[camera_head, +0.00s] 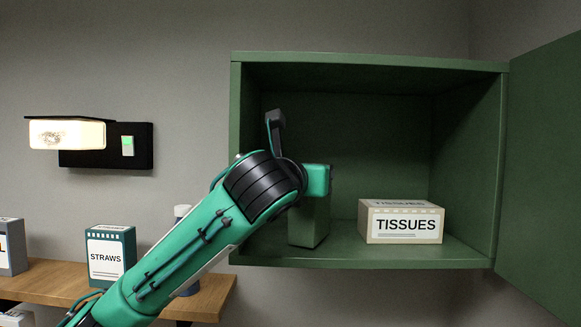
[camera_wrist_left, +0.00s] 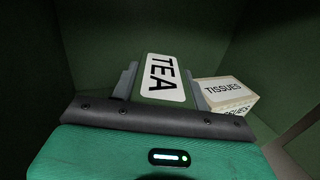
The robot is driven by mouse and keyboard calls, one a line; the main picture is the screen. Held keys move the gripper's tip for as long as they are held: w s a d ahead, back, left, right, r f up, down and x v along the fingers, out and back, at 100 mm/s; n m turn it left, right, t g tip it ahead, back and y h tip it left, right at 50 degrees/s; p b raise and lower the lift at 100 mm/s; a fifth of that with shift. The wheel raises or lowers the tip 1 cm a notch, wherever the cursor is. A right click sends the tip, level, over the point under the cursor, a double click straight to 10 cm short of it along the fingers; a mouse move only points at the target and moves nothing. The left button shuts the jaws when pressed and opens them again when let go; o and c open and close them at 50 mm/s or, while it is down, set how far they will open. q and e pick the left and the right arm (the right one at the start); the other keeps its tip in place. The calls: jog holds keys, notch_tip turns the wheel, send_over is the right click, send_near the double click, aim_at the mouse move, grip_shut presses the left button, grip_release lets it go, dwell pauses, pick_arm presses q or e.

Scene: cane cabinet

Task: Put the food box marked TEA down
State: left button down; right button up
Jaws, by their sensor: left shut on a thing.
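The green TEA box (camera_head: 309,222) stands upright inside the open green cabinet, left of the tissues box (camera_head: 401,221). Its white TEA label faces the left wrist view (camera_wrist_left: 162,80). My left gripper (camera_wrist_left: 163,88) is shut on the box, with one grey finger on each side of it. In the head view, my left arm and wrist hide the upper left of the box. The box's bottom is at or very close to the cabinet floor; I cannot tell whether it touches. My right gripper is not in view.
The cabinet (camera_head: 370,60) has side walls, a top and an open door (camera_head: 545,170) on the right. Its floor is clear in front of and right of the tissues box. A wooden shelf (camera_head: 210,296) at left holds a STRAWS box (camera_head: 108,255). A lit wall lamp (camera_head: 68,134) hangs above.

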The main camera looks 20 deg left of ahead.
pick_arm(q)
jog(key=shift+f, duration=0.1)
dwell(0.3)
jog(key=shift+f, duration=0.2)
jog(key=c, duration=0.7)
grip_release()
